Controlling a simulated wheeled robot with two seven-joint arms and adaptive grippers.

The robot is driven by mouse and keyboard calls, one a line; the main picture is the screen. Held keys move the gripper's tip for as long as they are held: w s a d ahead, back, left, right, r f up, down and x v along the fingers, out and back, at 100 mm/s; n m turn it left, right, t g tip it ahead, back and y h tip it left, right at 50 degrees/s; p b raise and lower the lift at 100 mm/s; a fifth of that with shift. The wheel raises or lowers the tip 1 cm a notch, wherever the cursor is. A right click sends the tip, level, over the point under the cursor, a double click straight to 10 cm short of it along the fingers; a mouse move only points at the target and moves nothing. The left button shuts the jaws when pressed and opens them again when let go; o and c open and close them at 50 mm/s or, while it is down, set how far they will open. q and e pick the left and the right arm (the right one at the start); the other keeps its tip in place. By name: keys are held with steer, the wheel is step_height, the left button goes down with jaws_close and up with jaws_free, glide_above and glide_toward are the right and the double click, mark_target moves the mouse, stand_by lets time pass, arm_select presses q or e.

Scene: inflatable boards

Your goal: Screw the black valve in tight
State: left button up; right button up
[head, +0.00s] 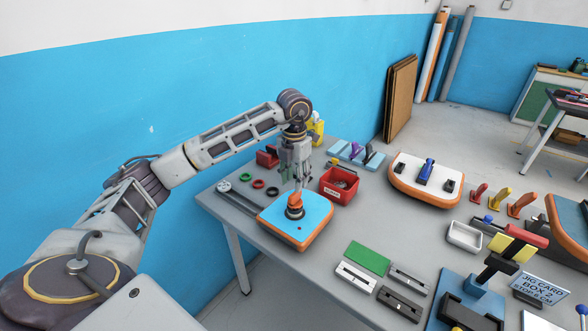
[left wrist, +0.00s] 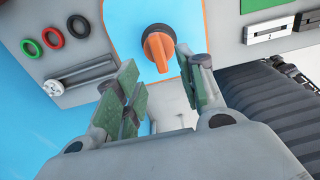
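A blue inflatable board with an orange rim (head: 318,228) lies on the near left part of the grey table. The black valve (head: 294,213) sits on its top, with an orange knob-like piece (head: 295,200) standing on it. My left gripper (head: 296,184) points down right above this piece. In the left wrist view my left gripper (left wrist: 155,68) is open, its green finger pads apart. The orange piece (left wrist: 158,46) shows beyond and between the fingertips, with nothing gripped. A dark edge of the valve shows around it. My right gripper is not in view.
Green, red and black rings (head: 259,184) and a grey tool (head: 238,195) lie left of the board. A red bin (head: 339,187) stands close behind it to the right. Green and grey plates (head: 367,258) lie to the right. Another board (head: 425,182) is farther off.

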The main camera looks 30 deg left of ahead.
mark_target(294, 193)
arm_select(q)
step_height(294, 193, down, 5)
steer(key=shift+f, duration=0.9)
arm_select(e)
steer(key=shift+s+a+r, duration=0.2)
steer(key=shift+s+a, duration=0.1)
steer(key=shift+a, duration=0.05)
arm_select(q)
jaws_close()
steer(key=c, duration=0.8)
jaws_free()
steer(key=shift+c, duration=0.2)
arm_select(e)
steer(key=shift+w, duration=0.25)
arm_select(q)
jaws_close()
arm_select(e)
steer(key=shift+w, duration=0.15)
arm_select(q)
steer(key=shift+m, duration=0.3)
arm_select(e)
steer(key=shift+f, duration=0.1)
